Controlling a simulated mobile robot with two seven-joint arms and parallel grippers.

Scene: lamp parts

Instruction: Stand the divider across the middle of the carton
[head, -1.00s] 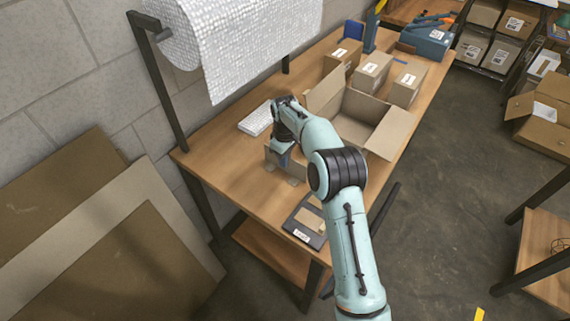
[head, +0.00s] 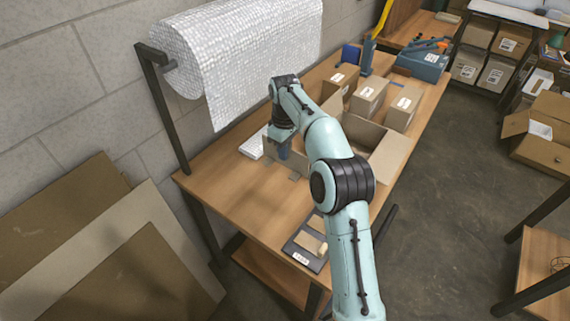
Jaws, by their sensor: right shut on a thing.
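The open carton (head: 391,159) stands on the workbench, right of my right arm, with its flaps folded out. My forearm hides its near left part. My right gripper (head: 284,152) points down, left of the carton, and is shut on the cardboard divider (head: 296,164). The divider is upright, outside the carton, and partly hidden behind the gripper and arm. I cannot tell clearly how far its lower edge is above the bench. My left gripper is not in view.
Closed boxes (head: 369,95) stand behind the carton. A large bubble-wrap roll (head: 235,60) hangs at the back left.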

